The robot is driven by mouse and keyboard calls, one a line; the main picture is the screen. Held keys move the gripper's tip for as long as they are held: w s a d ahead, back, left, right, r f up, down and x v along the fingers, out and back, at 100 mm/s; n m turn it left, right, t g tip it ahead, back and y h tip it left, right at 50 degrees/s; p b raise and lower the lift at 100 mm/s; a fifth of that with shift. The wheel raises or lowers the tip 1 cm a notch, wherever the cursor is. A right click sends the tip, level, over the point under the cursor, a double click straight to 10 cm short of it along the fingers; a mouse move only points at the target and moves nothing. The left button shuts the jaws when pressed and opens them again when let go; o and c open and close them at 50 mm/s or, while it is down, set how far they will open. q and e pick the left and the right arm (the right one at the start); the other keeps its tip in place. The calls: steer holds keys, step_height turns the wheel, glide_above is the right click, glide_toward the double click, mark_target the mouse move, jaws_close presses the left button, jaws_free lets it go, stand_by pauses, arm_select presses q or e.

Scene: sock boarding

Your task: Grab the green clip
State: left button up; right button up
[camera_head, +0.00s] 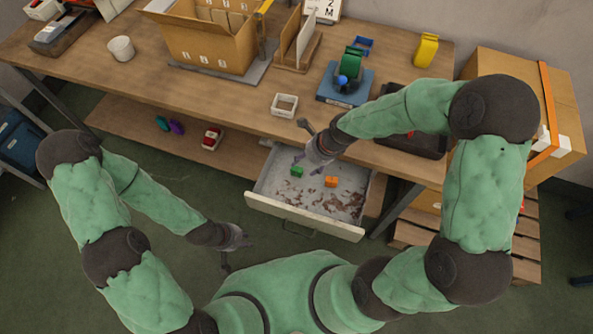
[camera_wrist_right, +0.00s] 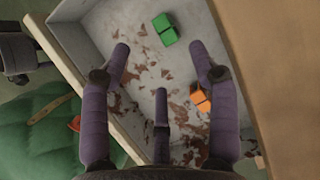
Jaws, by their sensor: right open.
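The green clip (camera_head: 297,171) is a small green block-like piece lying in the open drawer (camera_head: 300,215). In the right wrist view the green clip (camera_wrist_right: 165,29) is near the top, beyond the fingertips and close to the drawer wall. My right gripper (camera_head: 309,152) is over the drawer's back left part, open and empty. In the wrist view its fingers (camera_wrist_right: 160,58) are spread, with nothing between them but the drawer floor. My left gripper (camera_head: 238,248) is off to the left of the drawer, with fingers apart and empty.
An orange clip (camera_head: 331,182) lies in the drawer right of the green one; it shows by the right finger in the wrist view (camera_wrist_right: 201,101). Brown scraps cover the drawer floor. The tabletop (camera_head: 225,100) overhangs the drawer's back. A lower shelf (camera_head: 140,128) holds small items.

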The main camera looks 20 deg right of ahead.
mark_target(298, 170)
steer(key=b+x, duration=0.1)
steer(key=x, duration=0.3)
steer(key=b+x, duration=0.2)
steer(key=x, duration=0.1)
steer(key=b+x, duration=0.1)
steer(key=x, duration=0.1)
steer(key=shift+d+f, duration=0.1)
steer(key=shift+d, duration=0.15)
steer(key=c, duration=0.9)
